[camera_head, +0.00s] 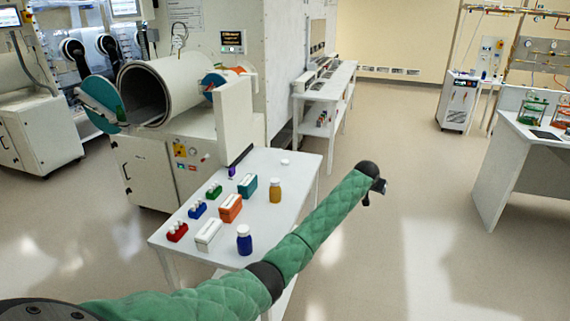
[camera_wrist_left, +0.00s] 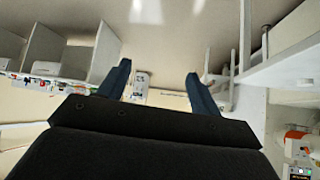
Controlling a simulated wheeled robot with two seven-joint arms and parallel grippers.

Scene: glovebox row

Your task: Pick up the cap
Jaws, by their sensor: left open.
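The cap (camera_head: 285,162) is a small white disc lying on the far right part of the white table (camera_head: 297,183). My left arm reaches in from the left, past the table's right side. Its gripper (camera_head: 377,187) is over the floor, to the right of the table and apart from the cap; its fingers are hard to make out there. In the left wrist view, the gripper (camera_wrist_left: 157,78) is open, with two dark blue fingers spread and nothing between them. A small pale round shape at that view's right may be the cap. My right gripper is in neither view.
A yellow bottle (camera_head: 275,191) and a blue bottle (camera_head: 244,241) with white tops stand on the table, left of my arm. Teal, orange and white boxes (camera_head: 209,235) and small vial racks (camera_head: 177,232) stand further left. A glovebox cylinder (camera_head: 165,85) is behind. The floor right is clear.

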